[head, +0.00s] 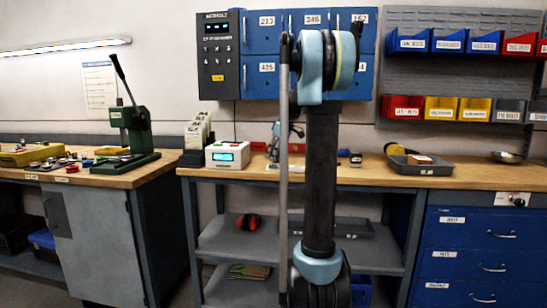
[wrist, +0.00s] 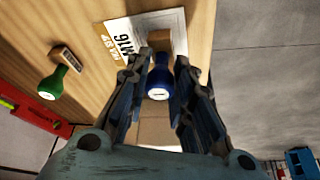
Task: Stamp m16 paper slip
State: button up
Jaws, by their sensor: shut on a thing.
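My gripper (wrist: 160,64) is shut on a blue-handled stamp (wrist: 158,82) in the wrist view. The stamp's knob sits between the two fingers. A green-handled stamp (wrist: 52,82) stands on the bench to the left.
A red level-like tool (wrist: 32,122) lies at the wrist view's left. Grey floor fills its right, past the bench edge. In the head view, a white device with a green screen (head: 228,155) stands left of my arm; a grey tray (head: 416,169) lies right.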

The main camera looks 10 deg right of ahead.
jog(key=shift+f, duration=0.45)
dwell(0.8)
dwell(0.5)
jog(key=shift+r, duration=3.55)
